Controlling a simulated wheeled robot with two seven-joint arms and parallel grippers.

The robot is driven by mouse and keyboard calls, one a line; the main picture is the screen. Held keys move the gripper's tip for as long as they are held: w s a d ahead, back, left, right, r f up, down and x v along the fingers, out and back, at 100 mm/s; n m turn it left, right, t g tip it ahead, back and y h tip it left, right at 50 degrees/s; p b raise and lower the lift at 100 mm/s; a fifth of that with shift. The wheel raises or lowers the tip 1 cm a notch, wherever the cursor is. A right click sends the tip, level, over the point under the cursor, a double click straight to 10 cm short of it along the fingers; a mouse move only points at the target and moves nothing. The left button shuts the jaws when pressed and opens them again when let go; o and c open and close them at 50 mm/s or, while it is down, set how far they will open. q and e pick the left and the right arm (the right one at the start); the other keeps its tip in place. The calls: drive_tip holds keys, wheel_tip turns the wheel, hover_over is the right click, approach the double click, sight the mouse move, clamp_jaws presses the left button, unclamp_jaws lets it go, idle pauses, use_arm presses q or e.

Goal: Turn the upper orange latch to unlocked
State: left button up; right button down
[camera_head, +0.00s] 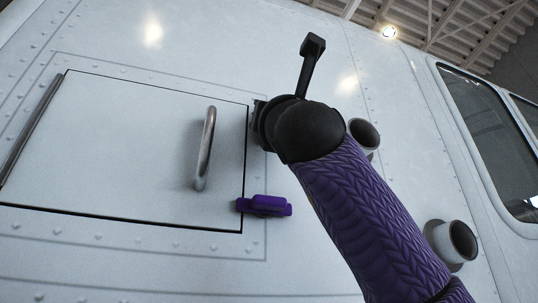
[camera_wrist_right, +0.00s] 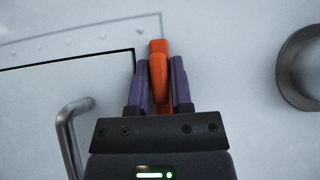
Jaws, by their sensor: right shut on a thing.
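The upper orange latch (camera_wrist_right: 158,72) shows in the right wrist view near the corner of the white panel door (camera_head: 120,150). My right gripper (camera_wrist_right: 160,82) has one purple finger on each side of the latch and is shut on it. The latch points up and down in that view. In the head view my right gripper (camera_head: 260,122) is at the upper right edge of the door, and my black wrist hides the latch. A purple lower latch (camera_head: 265,206) lies across the door's lower right edge. My left gripper is in neither view.
A metal handle (camera_head: 205,148) stands out from the door, left of my right gripper. It also shows in the right wrist view (camera_wrist_right: 70,135). Two round pipes (camera_head: 363,135) (camera_head: 452,243) stick out from the hull on the right. A window (camera_head: 490,125) is farther right.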

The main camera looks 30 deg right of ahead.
drive_tip(key=shift+r, duration=0.1)
drive_tip(key=c, duration=0.6)
unclamp_jaws()
drive_tip(key=b+v, duration=0.7)
drive_tip(key=v, duration=0.3)
